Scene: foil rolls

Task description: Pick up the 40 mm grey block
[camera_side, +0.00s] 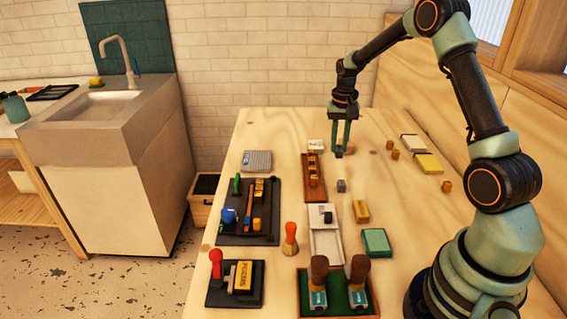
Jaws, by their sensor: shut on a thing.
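My gripper (343,152) points down at the far part of the wooden table, its fingers close to the tabletop. It is shut on a small block (347,146), mostly hidden by the fingers; it looks tan, but its exact colour and size are hard to tell. A small grey block (341,186) stands on the bare table nearer the camera, apart from the gripper. I cannot tell from this view whether it measures 40 mm.
Left of the gripper is a brown tray (313,170) with small pieces. A white tray (326,246), a yellow block (361,211) and a green box (376,242) lie nearer. Tan cubes (394,154) sit to the right. The table's right middle is mostly clear.

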